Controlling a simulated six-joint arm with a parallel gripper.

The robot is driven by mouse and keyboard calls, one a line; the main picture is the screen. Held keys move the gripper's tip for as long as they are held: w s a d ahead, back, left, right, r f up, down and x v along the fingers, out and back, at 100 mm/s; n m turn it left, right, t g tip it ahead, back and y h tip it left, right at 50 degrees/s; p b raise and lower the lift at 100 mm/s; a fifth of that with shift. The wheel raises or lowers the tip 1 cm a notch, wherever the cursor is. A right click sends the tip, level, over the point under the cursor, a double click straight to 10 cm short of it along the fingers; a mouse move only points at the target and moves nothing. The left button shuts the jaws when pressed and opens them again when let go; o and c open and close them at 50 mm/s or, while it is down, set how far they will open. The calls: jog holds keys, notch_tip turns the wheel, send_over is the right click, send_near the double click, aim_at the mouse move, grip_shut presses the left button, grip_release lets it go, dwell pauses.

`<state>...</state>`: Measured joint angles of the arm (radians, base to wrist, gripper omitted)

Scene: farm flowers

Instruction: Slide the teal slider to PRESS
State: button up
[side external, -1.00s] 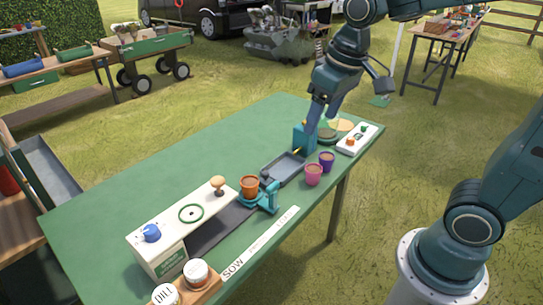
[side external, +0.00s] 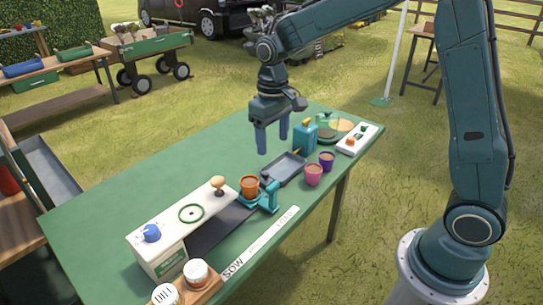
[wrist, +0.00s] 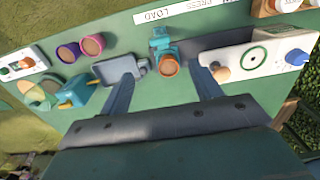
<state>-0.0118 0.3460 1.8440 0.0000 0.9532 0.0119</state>
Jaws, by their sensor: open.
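The teal slider (side external: 270,198) sits on a dark rail (side external: 213,232) at the LOAD end of the white label strip (side external: 262,240). It also shows in the wrist view (wrist: 159,41). A terracotta pot (side external: 250,187) stands upright at the slider; the pot shows in the wrist view (wrist: 170,66) too. The PRESS word is partly readable on the strip in the wrist view (wrist: 212,4). My gripper (side external: 272,144) is open and empty, pointing down above the table, behind and above the slider. In the wrist view its fingers (wrist: 162,76) spread to either side of the pot, apart from it.
A white box (side external: 180,228) with a wooden knob and blue dial stands left of the slider. A grey tray (side external: 284,170), pink pot (side external: 313,175), purple pot (side external: 326,161) and teal watering can (side external: 304,137) stand to the right. The table's back left is clear.

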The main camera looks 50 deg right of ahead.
aim_at(273, 185)
notch_tip(273, 185, down, 14)
jog(key=shift+r, duration=0.1)
dwell(0.9)
jog(key=shift+c, duration=0.4)
jog(key=c, duration=1.3)
jog(key=a, duration=1.1)
jog(key=o, duration=1.4)
